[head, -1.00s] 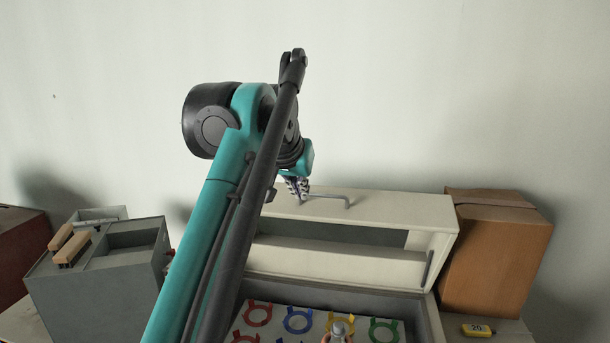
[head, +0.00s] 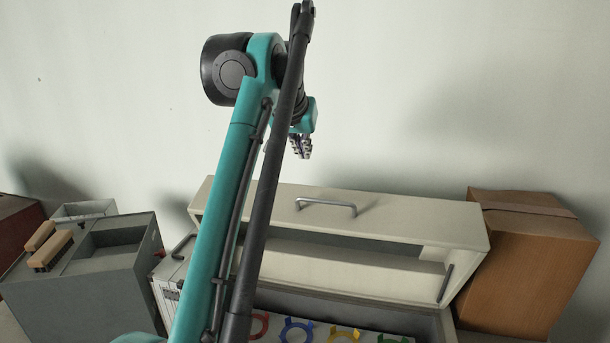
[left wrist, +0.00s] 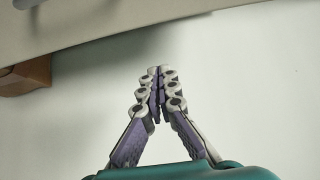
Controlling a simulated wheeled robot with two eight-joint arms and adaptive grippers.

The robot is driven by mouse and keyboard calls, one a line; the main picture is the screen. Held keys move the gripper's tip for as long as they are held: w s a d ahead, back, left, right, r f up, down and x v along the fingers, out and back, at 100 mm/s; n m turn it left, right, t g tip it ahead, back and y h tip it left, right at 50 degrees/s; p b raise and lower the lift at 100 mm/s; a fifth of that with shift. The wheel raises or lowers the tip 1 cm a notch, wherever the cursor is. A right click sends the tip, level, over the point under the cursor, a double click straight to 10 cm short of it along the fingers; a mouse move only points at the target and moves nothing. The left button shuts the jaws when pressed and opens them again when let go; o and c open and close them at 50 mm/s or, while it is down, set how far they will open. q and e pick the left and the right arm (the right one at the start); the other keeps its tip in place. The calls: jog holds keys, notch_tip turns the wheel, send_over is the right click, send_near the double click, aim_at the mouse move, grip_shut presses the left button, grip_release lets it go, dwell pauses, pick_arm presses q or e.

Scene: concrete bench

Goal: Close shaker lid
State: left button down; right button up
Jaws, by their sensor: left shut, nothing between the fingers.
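The shaker's cream lid (head: 410,215) stands raised at the back of the grey shaker body (head: 345,306). A grey bar handle (head: 327,206) is on the lid. My left gripper (head: 301,150) is above and a little left of the handle, apart from it in the picture. In the left wrist view its fingers (left wrist: 155,75) meet at the tips with nothing between them. The lid's edge (left wrist: 150,22) crosses the top of that view. Coloured ring clamps (head: 297,330) show inside the shaker. My left arm hides part of the shaker's left side. My right gripper is out of view.
A cardboard box (head: 530,262) stands close to the shaker's right; its corner shows in the left wrist view (left wrist: 28,78). The pale wall (head: 420,90) rises behind.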

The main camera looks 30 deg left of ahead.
aim_at(305, 185)
pick_arm(q)
jog(key=f, duration=0.2)
jog(key=w+f, duration=0.1)
jog(key=f, duration=0.1)
jog(key=f+p, duration=0.1)
jog(key=f, duration=0.1)
jog(key=shift+w+a+f, duration=0.2)
jog(key=shift+w+a, duration=0.05)
jog(key=shift+w, duration=0.1)
jog(key=shift+s+d+f, duration=0.15)
jog(key=shift+s, duration=0.25)
jog(key=shift+w+f, duration=0.15)
jog(key=shift+w, duration=0.2)
jog(key=shift+s, duration=0.15)
